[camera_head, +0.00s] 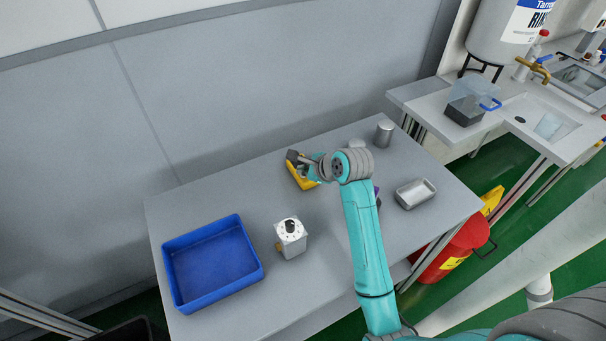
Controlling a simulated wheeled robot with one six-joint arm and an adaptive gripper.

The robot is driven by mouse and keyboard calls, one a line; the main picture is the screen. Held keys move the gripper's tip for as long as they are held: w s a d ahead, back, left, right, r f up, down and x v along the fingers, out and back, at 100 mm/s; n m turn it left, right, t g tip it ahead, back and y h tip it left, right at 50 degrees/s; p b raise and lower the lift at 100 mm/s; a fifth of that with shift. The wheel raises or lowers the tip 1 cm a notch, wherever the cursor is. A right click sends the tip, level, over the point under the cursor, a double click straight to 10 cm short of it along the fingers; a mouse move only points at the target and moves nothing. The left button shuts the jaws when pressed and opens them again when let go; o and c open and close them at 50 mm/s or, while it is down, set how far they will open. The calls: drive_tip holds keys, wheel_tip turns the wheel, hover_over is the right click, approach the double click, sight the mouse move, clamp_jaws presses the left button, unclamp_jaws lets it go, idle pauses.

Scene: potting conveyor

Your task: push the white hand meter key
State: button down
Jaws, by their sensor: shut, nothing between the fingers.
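A yellow hand-held device (301,178), which looks like the hand meter, lies on the grey table toward the back. My gripper (295,158) is over its far end, and my wrist covers its right side. The fingers look shut and empty. I cannot tell whether they touch the device. The white key cannot be made out; the gripper and wrist hide much of the device's face.
On the grey table (330,243) are a blue tray (175,293), a white box with a black knob (292,243), a metal dish (415,194) and a metal cup (384,132). A purple thing shows partly behind my arm. A wall stands behind the table.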

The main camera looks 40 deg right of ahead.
sight(304, 177)
idle(0.4)
drive_tip(key=shift+r, duration=0.45)
drive_tip(key=shift+r, duration=3.05)
